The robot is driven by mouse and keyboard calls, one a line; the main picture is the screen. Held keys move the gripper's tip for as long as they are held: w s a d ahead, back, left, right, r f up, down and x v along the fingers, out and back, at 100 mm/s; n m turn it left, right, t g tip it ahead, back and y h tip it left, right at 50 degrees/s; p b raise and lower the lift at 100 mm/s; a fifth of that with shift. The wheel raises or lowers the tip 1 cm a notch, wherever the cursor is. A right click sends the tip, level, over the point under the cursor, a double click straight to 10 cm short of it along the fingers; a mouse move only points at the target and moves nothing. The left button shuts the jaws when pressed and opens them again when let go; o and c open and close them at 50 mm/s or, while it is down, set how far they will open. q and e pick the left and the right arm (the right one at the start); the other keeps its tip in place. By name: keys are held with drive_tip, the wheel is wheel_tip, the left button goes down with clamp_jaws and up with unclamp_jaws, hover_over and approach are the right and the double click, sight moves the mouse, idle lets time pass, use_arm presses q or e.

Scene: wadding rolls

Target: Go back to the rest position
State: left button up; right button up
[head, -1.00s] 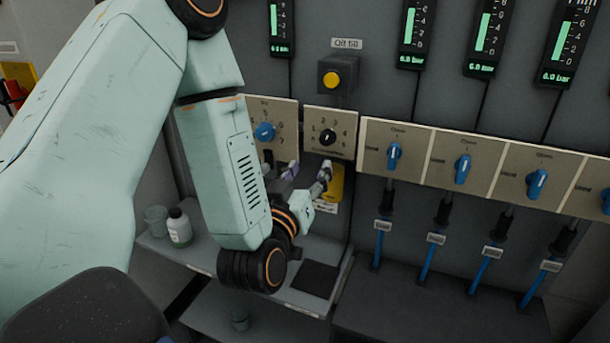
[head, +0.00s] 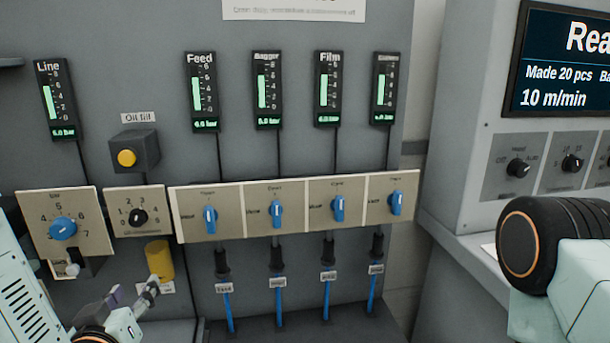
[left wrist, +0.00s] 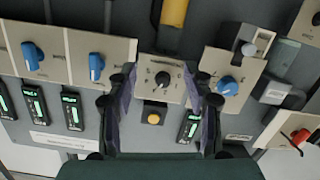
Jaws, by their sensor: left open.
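My left gripper (head: 132,293) is open and empty at the lower left of the head view. It is in front of the panel, below the small black dial (head: 138,217). In the left wrist view, its two dark fingers (left wrist: 163,100) stand apart, with that black dial (left wrist: 162,80) and the yellow button (left wrist: 153,118) seen between them, upside down. I see nothing held between the fingers. Part of my right arm shows at the right edge of the head view; its gripper is not visible.
A row of blue valve knobs (head: 276,214) with blue hoses runs across the panel. A larger blue dial (head: 63,229) is at left, and a yellow cylinder (head: 159,260) hangs close to my left gripper. A machine with a screen (head: 563,65) stands at right, near my right arm.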

use_arm(q)
drive_tip(key=s+d+f+m+g+h, duration=0.1)
drive_tip(key=s+d+f+g+h, duration=0.25)
drive_tip(key=f, duration=0.55)
drive_tip(key=s+d+f+m+g, duration=0.2)
drive_tip(key=s+f+g, duration=0.35)
drive_tip(key=f, duration=0.35)
drive_tip(key=s+d+f+m+g, duration=0.1)
drive_tip(key=s+f+g, duration=0.2)
drive_tip(key=s, duration=0.7)
drive_tip(key=s+d+f+g, duration=0.1)
drive_tip(key=s+f+g, duration=0.2)
drive_tip(key=s+f, duration=0.4)
drive_tip(key=s, duration=0.2)
drive_tip(key=shift+s+d+f+m+g, duration=0.25)
drive_tip(key=shift+s+f+m+g, duration=0.05)
drive_tip(key=shift+s+f+m, duration=0.1)
